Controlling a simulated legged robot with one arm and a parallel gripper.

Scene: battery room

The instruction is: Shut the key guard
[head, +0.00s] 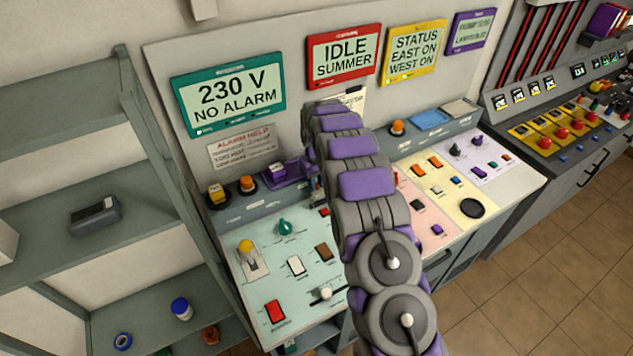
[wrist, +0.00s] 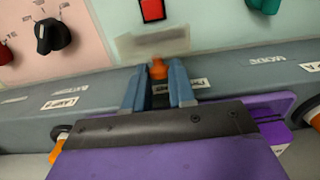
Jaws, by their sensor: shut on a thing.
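My gripper (wrist: 158,85) is over the sloped grey strip behind the pale console panels. In the wrist view its two blue-grey fingers are close together, with a small orange piece (wrist: 158,68) between their tips. I cannot tell whether this piece belongs to the key guard. A purple plate (wrist: 268,106) shows beside and partly behind the gripper's dark palm. In the head view my arm hides most of the gripper and the console there. A purple part (head: 287,172) shows just left of the arm, and I cannot make out the guard's shape or position.
A red rocker (wrist: 152,10) and a black knob (wrist: 52,36) are on the panels near the fingers. Yellow (head: 217,193) and orange (head: 247,185) lamps stand left of the gripper. Grey shelving (head: 60,178) stands at left. Tiled floor (head: 540,270) is open at right.

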